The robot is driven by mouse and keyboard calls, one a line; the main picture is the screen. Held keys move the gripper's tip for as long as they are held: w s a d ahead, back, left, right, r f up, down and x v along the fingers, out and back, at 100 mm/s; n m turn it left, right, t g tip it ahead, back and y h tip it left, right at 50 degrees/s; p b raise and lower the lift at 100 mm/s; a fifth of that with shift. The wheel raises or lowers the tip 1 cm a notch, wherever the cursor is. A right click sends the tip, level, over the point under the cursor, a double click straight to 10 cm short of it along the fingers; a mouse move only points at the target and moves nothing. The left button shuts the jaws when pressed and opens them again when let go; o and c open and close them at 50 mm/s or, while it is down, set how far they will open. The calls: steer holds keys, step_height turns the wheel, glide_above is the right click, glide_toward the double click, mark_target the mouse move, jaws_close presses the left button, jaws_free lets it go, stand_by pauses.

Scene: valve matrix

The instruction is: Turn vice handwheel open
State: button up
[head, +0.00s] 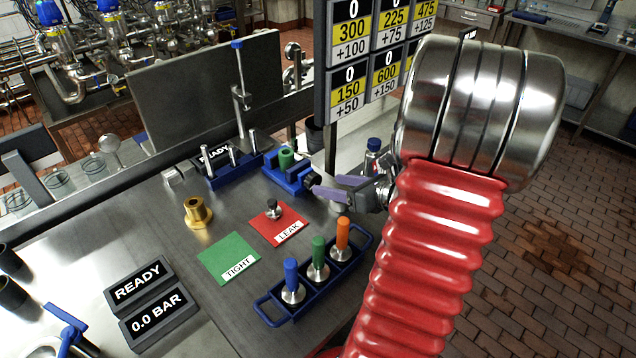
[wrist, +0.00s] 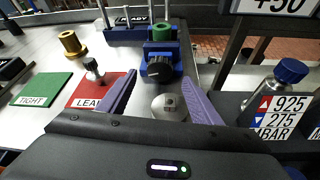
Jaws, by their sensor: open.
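The blue vice (head: 283,175) stands near the right edge of the steel table and holds a green cylinder (head: 286,157). Its black handwheel (head: 312,180) faces my gripper. In the wrist view the vice (wrist: 160,47) is at top centre, with the handwheel (wrist: 160,68) in front and the green cylinder (wrist: 162,33) on top. My gripper (head: 323,187) is open, its purple fingers pointing at the handwheel. In the wrist view the handwheel lies just beyond and between the fingertips (wrist: 160,77). I cannot tell whether they touch it.
A round steel object (wrist: 169,107) sits between and below the fingers. A blue rack (head: 318,285) of coloured-handled tools stands nearer. A green TIGHT mat (head: 225,255), a red LEAK mat (head: 266,219) and a brass fitting (head: 197,212) lie left. A sign panel (head: 370,60) rises behind.

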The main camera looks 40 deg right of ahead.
mark_target(316, 182)
steer(key=shift+x, duration=3.05)
steer(key=c, duration=1)
